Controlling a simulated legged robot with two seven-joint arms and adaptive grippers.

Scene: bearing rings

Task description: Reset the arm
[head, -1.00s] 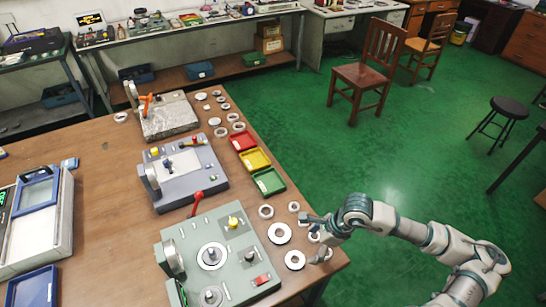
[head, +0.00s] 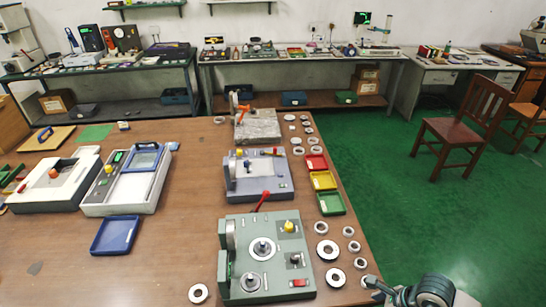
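My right arm comes in at the bottom right corner. My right gripper (head: 384,292) is at the right edge of the wooden table (head: 180,255), close to the bearing rings there, partly cut off by the frame's bottom. Whether its fingers are open or shut is unclear. A ring (head: 367,282) lies right beside its fingertips, partly hidden. My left gripper is not in view.
A green-grey fixture (head: 236,288), a blue-grey fixture (head: 258,190) and a stone-based fixture (head: 257,130) stand in a column. Red (head: 316,163), yellow (head: 322,180) and green (head: 330,204) trays line the table's right side. A chair (head: 455,135) stands beyond.

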